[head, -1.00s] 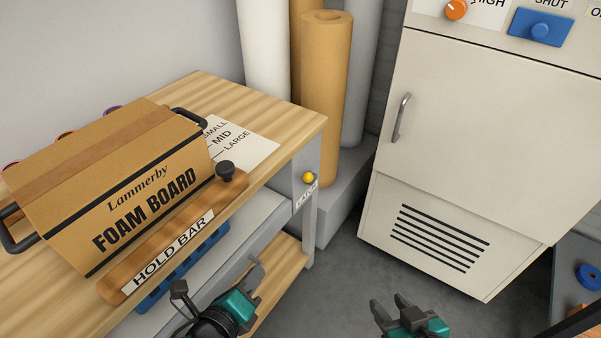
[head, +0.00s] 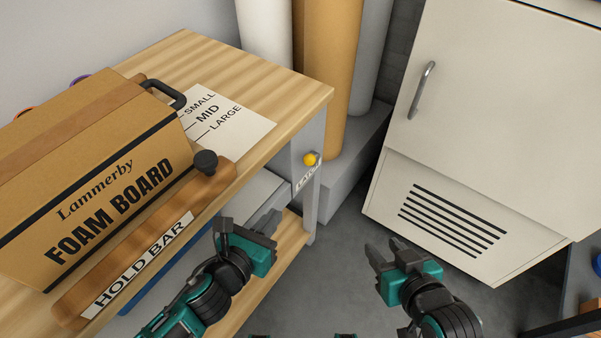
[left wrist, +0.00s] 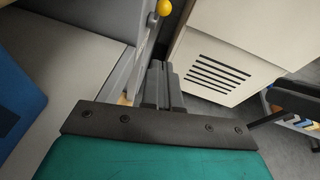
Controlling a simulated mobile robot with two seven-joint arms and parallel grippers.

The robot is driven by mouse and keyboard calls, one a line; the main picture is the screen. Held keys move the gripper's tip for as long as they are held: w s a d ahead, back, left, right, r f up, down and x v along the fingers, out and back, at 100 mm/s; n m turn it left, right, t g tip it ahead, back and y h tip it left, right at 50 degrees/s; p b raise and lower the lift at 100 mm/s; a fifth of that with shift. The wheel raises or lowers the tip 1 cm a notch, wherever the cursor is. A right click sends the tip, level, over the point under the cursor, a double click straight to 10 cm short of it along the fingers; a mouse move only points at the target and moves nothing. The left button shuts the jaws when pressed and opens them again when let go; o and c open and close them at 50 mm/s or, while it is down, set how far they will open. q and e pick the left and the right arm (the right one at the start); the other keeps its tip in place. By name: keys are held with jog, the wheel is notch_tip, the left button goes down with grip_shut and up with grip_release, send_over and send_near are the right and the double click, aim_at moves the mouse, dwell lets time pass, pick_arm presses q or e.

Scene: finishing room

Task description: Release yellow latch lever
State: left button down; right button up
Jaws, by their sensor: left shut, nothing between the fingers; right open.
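The yellow latch knob (head: 310,159) sits on the grey end post (head: 304,182) of the wooden bench, above a small label that is partly legible. It also shows at the top of the left wrist view (left wrist: 165,7). My left gripper (head: 249,226) is shut and empty, below and left of the knob and apart from it, beside the bench's open side. In the left wrist view its closed fingers (left wrist: 161,88) point toward the post, below the knob. My right gripper (head: 382,254) is open and empty over the floor, to the right of the bench.
A foam board box (head: 110,170) stands on the bench behind a wooden hold bar (head: 150,245) with a black knob (head: 206,162). A size card (head: 232,130) lies on the benchtop. Rolls (head: 330,70) stand behind. A cream cabinet (head: 480,130) stands right. Grey floor lies between.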

aim_at(312, 160)
pick_arm(q)
jog(key=w+r+b+x, duration=0.1)
jog(key=r+x, duration=0.1)
jog(key=x, duration=1.1)
jog(key=shift+r+b, duration=0.35)
jog(key=shift+s, duration=0.1)
